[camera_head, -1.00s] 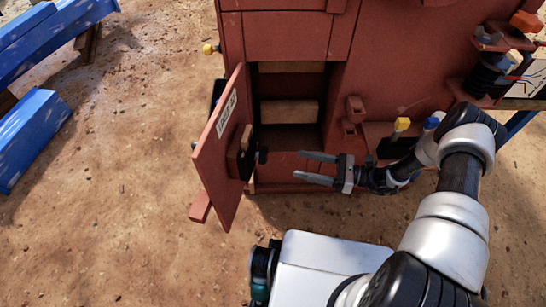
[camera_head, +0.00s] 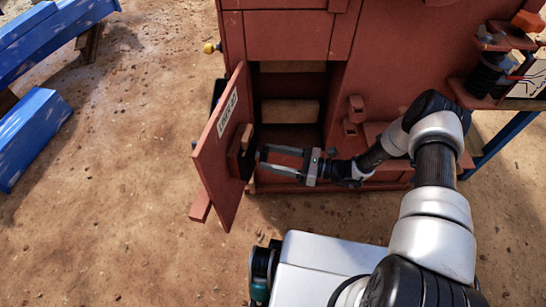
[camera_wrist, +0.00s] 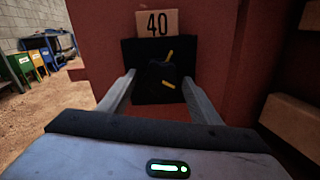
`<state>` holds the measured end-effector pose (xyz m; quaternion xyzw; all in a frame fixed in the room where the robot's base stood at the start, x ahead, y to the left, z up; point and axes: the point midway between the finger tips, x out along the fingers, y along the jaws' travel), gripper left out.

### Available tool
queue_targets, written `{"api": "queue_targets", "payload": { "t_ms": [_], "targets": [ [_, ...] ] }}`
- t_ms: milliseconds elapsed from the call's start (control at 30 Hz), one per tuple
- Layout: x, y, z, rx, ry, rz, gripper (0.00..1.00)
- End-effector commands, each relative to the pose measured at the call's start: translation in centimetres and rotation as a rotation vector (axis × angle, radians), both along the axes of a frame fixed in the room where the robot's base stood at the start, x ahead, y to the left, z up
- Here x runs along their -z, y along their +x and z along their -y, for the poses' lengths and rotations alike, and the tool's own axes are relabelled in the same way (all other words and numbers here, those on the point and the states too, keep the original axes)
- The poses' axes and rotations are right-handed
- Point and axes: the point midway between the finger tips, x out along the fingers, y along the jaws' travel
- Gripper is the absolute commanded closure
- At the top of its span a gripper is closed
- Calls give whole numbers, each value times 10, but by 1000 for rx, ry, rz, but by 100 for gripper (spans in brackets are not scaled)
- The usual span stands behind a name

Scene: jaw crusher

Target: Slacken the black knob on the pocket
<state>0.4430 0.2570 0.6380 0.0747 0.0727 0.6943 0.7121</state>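The black knob (camera_wrist: 172,73) faces the wrist camera on the front of the black pocket (camera_wrist: 132,52). A wooden block marked 40 (camera_wrist: 157,23) sticks up out of the pocket. The pocket is on the inner face of the open red door (camera_head: 214,160). My gripper (camera_head: 263,159) points left at the pocket, with its fingers spread. In the wrist view its fingertips (camera_wrist: 158,77) stand on either side of the knob; I cannot tell whether they touch it. In the head view the knob is hardly distinguishable.
The red crusher body (camera_head: 395,60) rises behind, with an open compartment holding a wooden block (camera_head: 290,111) right of the door. Blue beams (camera_head: 35,135) lie at the far left.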

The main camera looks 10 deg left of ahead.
Motion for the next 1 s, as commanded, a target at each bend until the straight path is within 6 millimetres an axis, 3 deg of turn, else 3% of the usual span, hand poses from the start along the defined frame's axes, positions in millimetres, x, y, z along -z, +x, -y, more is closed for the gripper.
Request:
{"api": "queue_targets", "payload": {
  "t_ms": [33,200,567,1000],
  "targets": [
    [0,0,0,0,0,0,52],
    [0,0,0,0,0,0,79],
    [2,0,1,1,-3,59,79],
    [2,1,2,2,-11,402,79]
  ]
}}
